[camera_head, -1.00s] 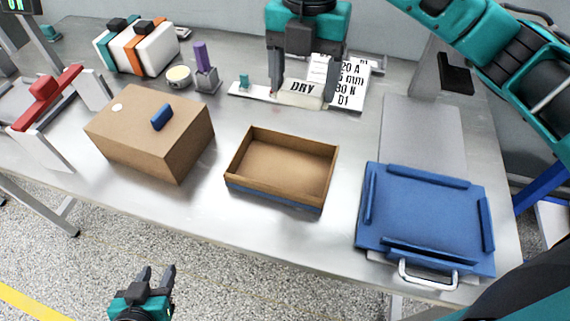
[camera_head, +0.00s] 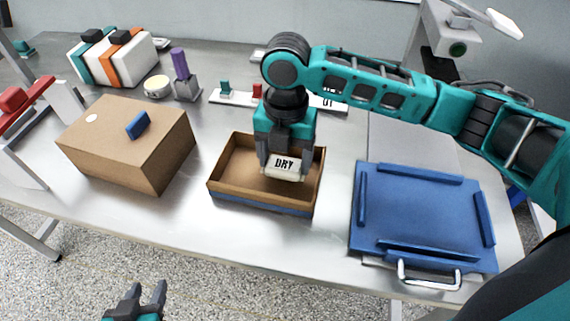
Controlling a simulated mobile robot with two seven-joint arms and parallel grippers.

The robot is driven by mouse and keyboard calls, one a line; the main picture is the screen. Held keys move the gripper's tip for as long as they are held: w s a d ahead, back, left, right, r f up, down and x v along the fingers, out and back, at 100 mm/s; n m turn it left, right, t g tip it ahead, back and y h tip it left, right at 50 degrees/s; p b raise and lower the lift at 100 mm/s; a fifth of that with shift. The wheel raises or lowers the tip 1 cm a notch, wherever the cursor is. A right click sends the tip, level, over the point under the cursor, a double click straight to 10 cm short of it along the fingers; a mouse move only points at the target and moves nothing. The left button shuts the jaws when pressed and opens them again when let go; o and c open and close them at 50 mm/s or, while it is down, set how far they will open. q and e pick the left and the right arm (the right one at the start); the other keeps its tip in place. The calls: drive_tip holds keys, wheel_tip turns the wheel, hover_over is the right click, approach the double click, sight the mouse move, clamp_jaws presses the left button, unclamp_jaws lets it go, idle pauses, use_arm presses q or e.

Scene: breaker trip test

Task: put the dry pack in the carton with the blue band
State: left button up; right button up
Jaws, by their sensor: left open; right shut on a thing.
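The dry pack (camera_head: 284,169) is a small pale block marked "DRY". My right gripper (camera_head: 290,166) is shut on it and holds it over the open brown carton (camera_head: 232,193). The carton has a blue band along its lower front edge. The pack appears inside the outline of the carton; its exact height above the carton floor cannot be told. My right arm hides the far right part of the carton. My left gripper (camera_head: 137,300) is open and empty, low in front of the table, with its fingers pointing up.
A closed brown box (camera_head: 130,142) with a blue piece on top stands left of the carton. A blue tray (camera_head: 420,215) with raised strips and a metal handle lies to the right. Bare table (camera_head: 215,230) lies in front of the carton. A purple-handled tool (camera_head: 184,75) stands behind.

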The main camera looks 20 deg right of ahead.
sight(286, 160)
drive_tip(key=shift+f, duration=1.15)
drive_tip(key=shift+f, duration=0.15)
drive_tip(key=o, duration=1)
drive_tip(key=shift+o, duration=0.2)
wheel_tip(286, 160, up, 12)
drive_tip(key=p, duration=0.2)
drive_tip(key=shift+w+d+r, duration=0.15)
drive_tip(key=shift+w+r, duration=0.05)
drive_tip(key=shift+w, duration=0.05)
